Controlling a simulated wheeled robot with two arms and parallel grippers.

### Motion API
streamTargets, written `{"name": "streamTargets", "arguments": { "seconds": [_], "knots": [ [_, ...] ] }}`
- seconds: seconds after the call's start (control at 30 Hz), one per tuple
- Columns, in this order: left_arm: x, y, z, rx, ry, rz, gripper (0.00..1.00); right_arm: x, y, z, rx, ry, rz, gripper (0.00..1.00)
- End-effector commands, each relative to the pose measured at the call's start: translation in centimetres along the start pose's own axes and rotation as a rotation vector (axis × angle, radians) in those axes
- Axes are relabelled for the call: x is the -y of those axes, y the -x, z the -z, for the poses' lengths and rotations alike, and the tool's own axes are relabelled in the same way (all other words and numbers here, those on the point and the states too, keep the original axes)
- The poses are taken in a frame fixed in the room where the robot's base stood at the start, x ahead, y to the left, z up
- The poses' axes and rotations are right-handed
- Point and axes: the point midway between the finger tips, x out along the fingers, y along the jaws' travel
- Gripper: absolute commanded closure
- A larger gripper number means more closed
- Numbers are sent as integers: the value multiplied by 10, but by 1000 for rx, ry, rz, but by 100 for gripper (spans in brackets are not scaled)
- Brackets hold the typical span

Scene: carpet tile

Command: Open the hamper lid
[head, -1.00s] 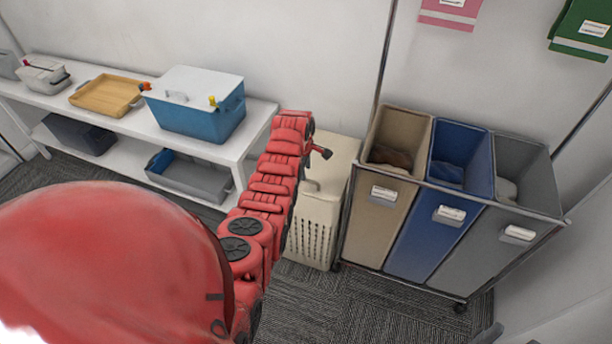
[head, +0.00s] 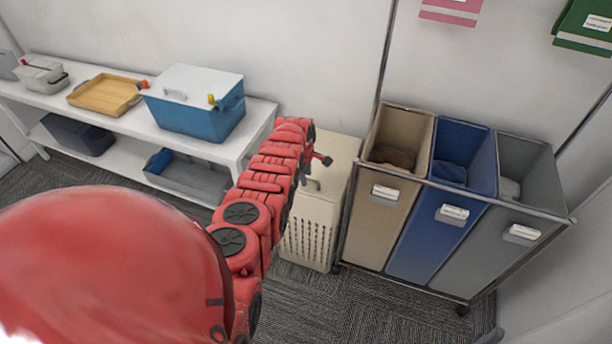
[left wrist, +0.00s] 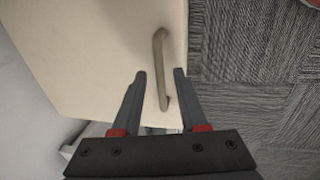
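The cream hamper (head: 311,235) stands on the carpet between the white shelf and the sorter cart, with slots in its front. Its flat lid (head: 343,152) looks closed, partly hidden by my left arm. In the left wrist view the pale lid (left wrist: 90,50) has a bar handle (left wrist: 158,60) near its edge. My left gripper (left wrist: 160,72) is open, its two dark fingers on either side of the handle in the picture. I cannot tell whether they touch it. In the head view the left gripper (head: 318,171) is small, over the hamper. My right gripper is not in view.
A cart with tan (head: 376,225), blue (head: 430,235) and grey bins (head: 485,255) stands close on the hamper's right. A white shelf (head: 125,125) with a blue cooler (head: 197,115) and wooden tray (head: 103,95) is on the left. Carpet (head: 365,310) in front is clear.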

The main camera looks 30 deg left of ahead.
Motion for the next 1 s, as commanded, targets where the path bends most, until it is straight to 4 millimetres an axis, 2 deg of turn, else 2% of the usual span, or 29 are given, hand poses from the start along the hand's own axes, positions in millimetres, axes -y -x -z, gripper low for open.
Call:
{"name": "streamTargets", "arguments": {
  "seconds": [0.03,0.2,0.23,1.0],
  "knots": [
    [0,0,0,0,0,0,68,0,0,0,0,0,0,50],
    [0,0,0,0,0,0,98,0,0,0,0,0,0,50],
    [0,0,0,0,0,0,100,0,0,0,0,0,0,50],
    [0,0,0,1,0,0,100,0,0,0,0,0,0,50]
  ]
}}
